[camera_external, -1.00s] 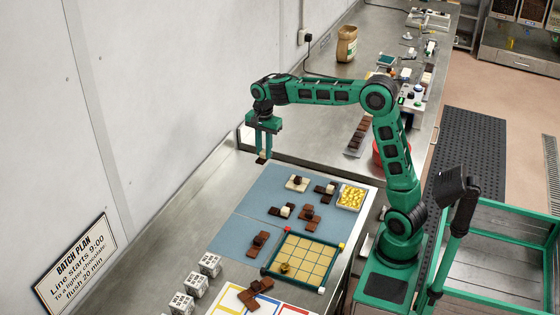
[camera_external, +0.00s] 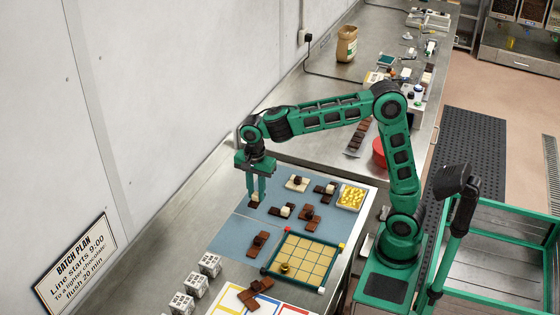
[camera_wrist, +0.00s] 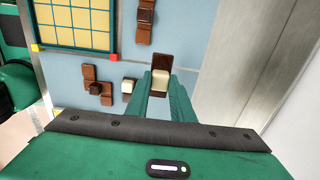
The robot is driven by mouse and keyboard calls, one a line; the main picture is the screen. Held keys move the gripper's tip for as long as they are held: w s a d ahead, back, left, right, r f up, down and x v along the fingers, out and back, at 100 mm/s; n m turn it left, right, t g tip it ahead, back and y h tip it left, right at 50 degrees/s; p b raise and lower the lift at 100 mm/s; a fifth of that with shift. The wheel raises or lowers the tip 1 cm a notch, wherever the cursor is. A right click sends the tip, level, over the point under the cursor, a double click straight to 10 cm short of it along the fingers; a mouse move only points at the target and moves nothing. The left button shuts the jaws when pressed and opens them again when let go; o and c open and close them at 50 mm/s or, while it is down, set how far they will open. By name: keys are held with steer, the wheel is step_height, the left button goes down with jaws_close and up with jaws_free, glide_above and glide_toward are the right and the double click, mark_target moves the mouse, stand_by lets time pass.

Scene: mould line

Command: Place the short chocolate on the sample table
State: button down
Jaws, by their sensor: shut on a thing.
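In the wrist view the held chocolate (camera_wrist: 160,65) is a dark brown piece with a cream block, between the fingertips (camera_wrist: 160,84). It is low over the mat; I cannot tell whether it touches. Other chocolates lie on the mat: a white one with a dark block (camera_external: 297,183), dark ones with cream blocks (camera_external: 284,211), and brown ones (camera_external: 310,216). The mat lies on a steel table (camera_external: 185,235).
A gold grid tray with a green frame (camera_external: 302,262) stands at the front right of the mat. A tray of yellow pieces (camera_external: 351,196) is at the right. White dotted cubes (camera_external: 209,264) line the left front. The wall rises close at left. Bare steel lies left of the mat.

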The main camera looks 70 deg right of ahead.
steer(key=w+d+f, duration=0.2)
steer(key=d, duration=0.1)
steer(key=w+d+f, duration=0.2)
steer(key=d, duration=0.1)
steer(key=w+d+f, duration=0.2)
steer(key=d, duration=0.1)
steer(key=shift+d+f, duration=0.3)
steer(key=shift+f, duration=2.05)
steer(key=c, duration=1.5)
jaws_free()
steer(key=shift+f, duration=0.1)
steer(key=shift+c, duration=0.2)
step_height(320, 180, up, 12)
